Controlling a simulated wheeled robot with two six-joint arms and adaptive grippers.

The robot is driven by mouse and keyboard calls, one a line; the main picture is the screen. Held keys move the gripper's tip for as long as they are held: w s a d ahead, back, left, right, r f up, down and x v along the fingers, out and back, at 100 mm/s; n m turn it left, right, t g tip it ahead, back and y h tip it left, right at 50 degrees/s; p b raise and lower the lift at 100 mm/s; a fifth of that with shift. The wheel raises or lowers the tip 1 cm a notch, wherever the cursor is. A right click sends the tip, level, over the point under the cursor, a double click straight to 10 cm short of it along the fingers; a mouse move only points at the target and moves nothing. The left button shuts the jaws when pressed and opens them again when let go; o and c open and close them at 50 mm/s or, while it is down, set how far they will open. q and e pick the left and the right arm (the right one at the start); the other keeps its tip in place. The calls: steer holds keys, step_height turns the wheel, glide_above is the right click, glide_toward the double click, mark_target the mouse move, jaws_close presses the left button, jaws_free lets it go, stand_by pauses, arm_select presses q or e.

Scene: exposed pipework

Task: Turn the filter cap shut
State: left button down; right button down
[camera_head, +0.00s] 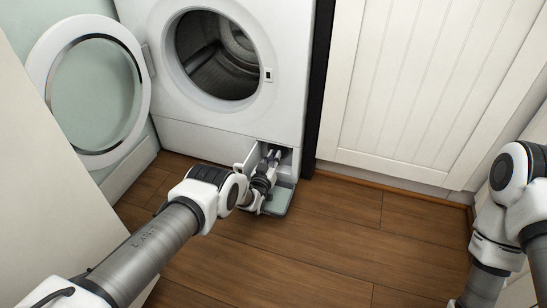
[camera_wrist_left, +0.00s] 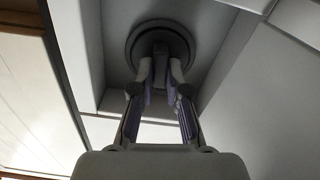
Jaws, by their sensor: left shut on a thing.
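The filter cap (camera_wrist_left: 178,33) is a dark round disc with a raised grip bar across its middle. It sits in a recess at the lower right front of the white washing machine (camera_head: 205,143). My left gripper (camera_wrist_left: 160,72) reaches into the recess, and its fingers are closed on both sides of the cap's grip bar. In the head view my left gripper (camera_head: 271,158) is at the small open hatch, and the cap is mostly hidden behind it. My right arm shows at the right edge, but its gripper is out of the frame.
The hatch flap (camera_head: 279,200) hangs open below the recess, under my left wrist. The round washer door (camera_head: 98,95) stands open at the left. A white panelled cabinet (camera_head: 400,85) is at the right. The wooden floor (camera_head: 330,235) in front is clear.

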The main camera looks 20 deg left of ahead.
arm_select(q)
steer(key=shift+m, duration=0.9)
steer(key=c, duration=1.2)
jaws_free()
steer(key=shift+o, duration=0.2)
